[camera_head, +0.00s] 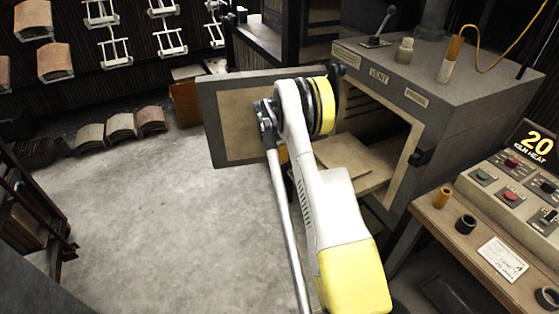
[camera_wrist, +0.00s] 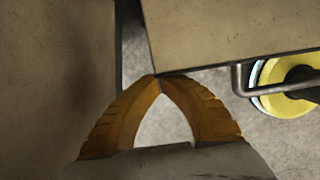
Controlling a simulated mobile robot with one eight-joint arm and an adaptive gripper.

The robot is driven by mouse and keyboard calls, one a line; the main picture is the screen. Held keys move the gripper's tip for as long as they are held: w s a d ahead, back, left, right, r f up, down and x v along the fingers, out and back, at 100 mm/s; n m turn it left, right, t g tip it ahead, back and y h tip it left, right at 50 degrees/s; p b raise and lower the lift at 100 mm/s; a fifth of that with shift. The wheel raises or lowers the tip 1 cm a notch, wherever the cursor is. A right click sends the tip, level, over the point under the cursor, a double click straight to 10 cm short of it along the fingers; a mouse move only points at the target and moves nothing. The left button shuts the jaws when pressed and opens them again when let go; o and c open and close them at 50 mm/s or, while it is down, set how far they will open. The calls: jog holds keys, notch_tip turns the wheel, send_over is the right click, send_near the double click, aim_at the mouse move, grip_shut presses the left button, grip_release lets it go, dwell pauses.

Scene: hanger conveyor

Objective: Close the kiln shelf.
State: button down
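The kiln (camera_head: 470,95) stands at the right with its front opening uncovered. Its door (camera_head: 222,125) is swung out to the left. The pale kiln shelf (camera_head: 355,158) sticks out of the opening. My gripper is mostly hidden behind my arm in the head view. In the wrist view my gripper (camera_wrist: 160,78) has its two orange fingers meeting at the tips, with no object seen between them. The tips are at the corner of a flat tan panel, which looks like the shelf (camera_wrist: 225,30); whether they touch it I cannot tell.
A bar handle (camera_wrist: 243,78) shows below the panel in the wrist view. A control desk (camera_head: 435,225) with buttons and a "20 kiln heat" display stands at the right. Tiles (camera_head: 120,127) lie at the back left. The floor (camera_head: 150,215) at the left is clear.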

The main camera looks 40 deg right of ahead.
jog(key=s+d, duration=0.1)
jog(key=d, duration=0.3)
jog(key=s+d, duration=0.1)
jog(key=d, duration=0.3)
jog(key=s+d, duration=0.1)
jog(key=d, duration=0.3)
